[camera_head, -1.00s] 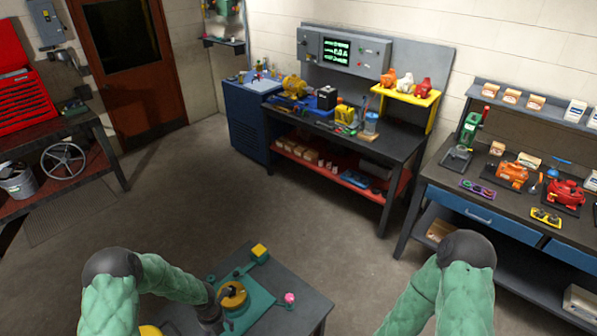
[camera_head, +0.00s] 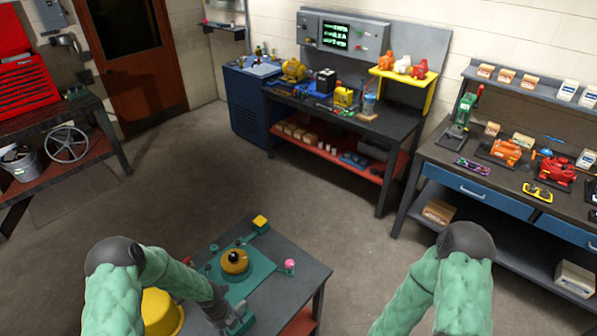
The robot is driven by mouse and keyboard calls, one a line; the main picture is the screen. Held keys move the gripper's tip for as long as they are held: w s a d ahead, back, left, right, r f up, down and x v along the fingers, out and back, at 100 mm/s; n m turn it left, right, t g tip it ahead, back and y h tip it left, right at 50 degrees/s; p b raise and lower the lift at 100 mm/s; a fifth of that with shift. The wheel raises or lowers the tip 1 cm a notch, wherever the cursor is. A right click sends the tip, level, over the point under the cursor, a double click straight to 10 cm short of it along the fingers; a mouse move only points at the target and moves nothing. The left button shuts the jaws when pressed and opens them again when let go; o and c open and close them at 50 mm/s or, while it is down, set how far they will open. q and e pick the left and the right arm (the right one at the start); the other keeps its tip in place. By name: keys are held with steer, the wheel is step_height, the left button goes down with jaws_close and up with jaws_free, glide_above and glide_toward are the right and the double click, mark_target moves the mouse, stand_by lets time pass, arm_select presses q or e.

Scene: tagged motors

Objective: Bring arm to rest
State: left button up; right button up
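My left arm (camera_head: 165,272) comes in at the lower left, bent at the elbow, and reaches over the small grey table (camera_head: 300,275). My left gripper (camera_head: 240,318) is at the table's near side, below and apart from a yellow round part with a dark centre (camera_head: 235,261). That part sits on a green plate (camera_head: 258,272). The gripper is small and dark here, so its finger opening is unclear. My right arm (camera_head: 455,275) is bent at the lower right, and its gripper is out of view below the frame.
A yellow rounded object (camera_head: 161,313) shows beneath my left arm. A pink-topped knob (camera_head: 290,265) stands at the table's right side. The right workbench (camera_head: 440,165) holds an orange motor (camera_head: 506,152) and a red motor (camera_head: 557,170). The floor (camera_head: 300,190) beyond the table is clear.

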arm_select(q)
steer(key=s+d+f+n+b, duration=0.1)
steer(key=d+f+n+b, duration=0.1)
steer(key=n, duration=0.1)
steer(key=s+d+f+n+h+b, duration=0.1)
steer(key=s+d+f+n+b, duration=0.1)
steer(key=d+f+n+b, duration=0.1)
steer(key=s+d+f+n+h+b, duration=0.1)
steer(key=d+f+n+b, duration=0.1)
steer(key=f+b, duration=0.1)
steer(key=shift+s+d+f+n, duration=0.15)
steer(key=shift+s+f+n, duration=0.05)
steer(key=shift+s+n, duration=0.2)
steer(key=s+d+f+n+b, duration=0.3)
steer(key=s+f+n+b, duration=0.2)
steer(key=n, duration=0.7)
steer(key=s+d+f+n+b, duration=0.3)
steer(key=s+f+n+b, duration=0.2)
steer(key=f+n+b, duration=0.5)
steer(key=n+b, duration=0.1)
steer(key=b, duration=0.3)
steer(key=shift+s+d+f+n+t+h, duration=0.25)
steer(key=shift+s+f+n+t+h, duration=0.05)
steer(key=shift+s+n+h, duration=0.1)
